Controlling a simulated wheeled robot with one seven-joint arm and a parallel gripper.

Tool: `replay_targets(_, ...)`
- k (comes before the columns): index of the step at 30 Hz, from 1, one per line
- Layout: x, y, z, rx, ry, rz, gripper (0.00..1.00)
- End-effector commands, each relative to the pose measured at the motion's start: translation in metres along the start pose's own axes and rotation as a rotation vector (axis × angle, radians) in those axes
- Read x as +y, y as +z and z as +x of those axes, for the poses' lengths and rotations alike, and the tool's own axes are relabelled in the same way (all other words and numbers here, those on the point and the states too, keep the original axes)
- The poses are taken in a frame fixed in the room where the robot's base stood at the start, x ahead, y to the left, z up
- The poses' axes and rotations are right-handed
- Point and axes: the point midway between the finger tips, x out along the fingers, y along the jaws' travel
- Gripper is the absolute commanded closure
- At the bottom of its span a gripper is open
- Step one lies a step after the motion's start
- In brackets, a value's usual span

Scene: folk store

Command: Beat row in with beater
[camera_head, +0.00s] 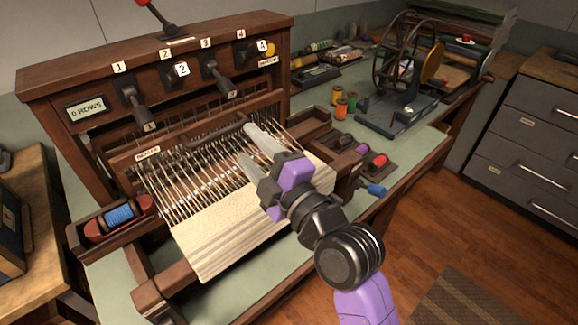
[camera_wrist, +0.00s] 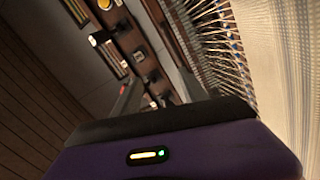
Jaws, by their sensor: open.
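The loom's beater (camera_head: 147,153) is a brown wooden bar with a white label, lying across the warp threads (camera_head: 190,185). A dark curved handle seems to sit on its middle. My gripper (camera_head: 249,146) is open and empty, its two pale fingers over the right part of the warp, close to the beater's right half. I cannot tell whether a finger touches the beater. Cream woven cloth (camera_head: 215,235) lies in front of the warp.
The loom's upper frame carries numbered levers (camera_head: 137,108) and a display (camera_head: 87,108) reading 0 ROWS. A shuttle with blue thread (camera_head: 120,214) sits in the left tray. More spools (camera_head: 376,161) lie at the right. A spinning wheel (camera_head: 400,55) stands behind them.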

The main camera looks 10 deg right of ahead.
Motion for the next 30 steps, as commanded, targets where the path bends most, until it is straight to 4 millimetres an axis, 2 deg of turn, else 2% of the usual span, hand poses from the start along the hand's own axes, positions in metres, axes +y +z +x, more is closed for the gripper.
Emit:
replay_targets(1, -0.013, -0.001, 0.001, 0.009, -0.041, -0.063, 0.49)
replay_targets(3, -0.024, -0.003, 0.0, 0.026, -0.076, -0.15, 0.49)
replay_targets(9, -0.032, -0.005, -0.001, 0.045, -0.106, -0.293, 0.49)
replay_targets(17, -0.032, -0.005, 0.015, 0.045, -0.104, -0.304, 0.49)
replay_targets(30, -0.041, -0.005, 0.062, 0.043, -0.101, -0.304, 0.49)
